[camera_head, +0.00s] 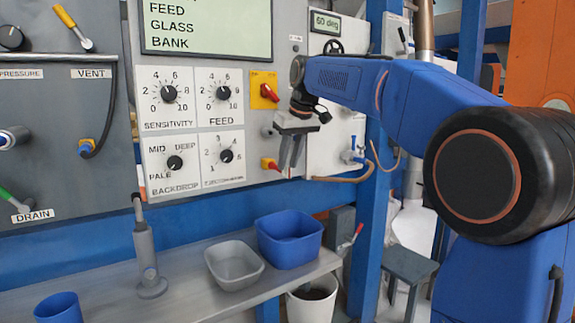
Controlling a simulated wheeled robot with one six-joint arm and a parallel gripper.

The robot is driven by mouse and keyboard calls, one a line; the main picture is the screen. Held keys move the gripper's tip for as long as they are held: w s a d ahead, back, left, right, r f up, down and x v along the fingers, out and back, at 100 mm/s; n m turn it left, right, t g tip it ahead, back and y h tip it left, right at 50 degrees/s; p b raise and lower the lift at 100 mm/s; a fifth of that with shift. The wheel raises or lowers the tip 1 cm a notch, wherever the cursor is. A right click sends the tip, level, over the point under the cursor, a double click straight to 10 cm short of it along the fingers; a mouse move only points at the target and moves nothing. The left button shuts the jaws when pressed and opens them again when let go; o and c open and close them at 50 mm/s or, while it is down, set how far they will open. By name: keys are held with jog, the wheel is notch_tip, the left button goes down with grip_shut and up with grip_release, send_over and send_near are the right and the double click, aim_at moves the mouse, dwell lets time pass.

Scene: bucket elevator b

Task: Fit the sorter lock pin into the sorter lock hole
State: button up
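My gripper (291,165) hangs with its fingers pointing down in front of the right part of the grey control panel (187,201), above the bench. The two fingers look close together, but they are too small to tell whether they are open or shut, or hold anything. I cannot make out the sorter lock pin or the sorter lock hole.
The bench (190,292) holds a blue tub (290,240), a grey tub (234,264), a grey upright stand (146,250) and a blue cup (60,308). A white bucket (312,300) stands below. A blue post (370,230) rises at right. Bare bench lies around the stand.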

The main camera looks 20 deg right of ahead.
jog(key=shift+x, duration=0.8)
grip_shut()
jog(key=shift+s+d, duration=0.25)
jog(key=shift+s, duration=0.4)
dwell(0.3)
jog(key=shift+s+d, duration=0.25)
jog(key=shift+s, duration=0.6)
jog(key=shift+s+d, duration=0.3)
jog(key=shift+s, duration=0.55)
jog(key=shift+s+d, duration=0.25)
jog(key=shift+s, duration=0.6)
jog(key=shift+s, duration=0.1)
jog(key=s, duration=0.1)
jog(key=s+d, duration=0.1)
jog(key=s, duration=0.1)
jog(key=shift+s+d, duration=0.1)
jog(key=shift+s, duration=0.2)
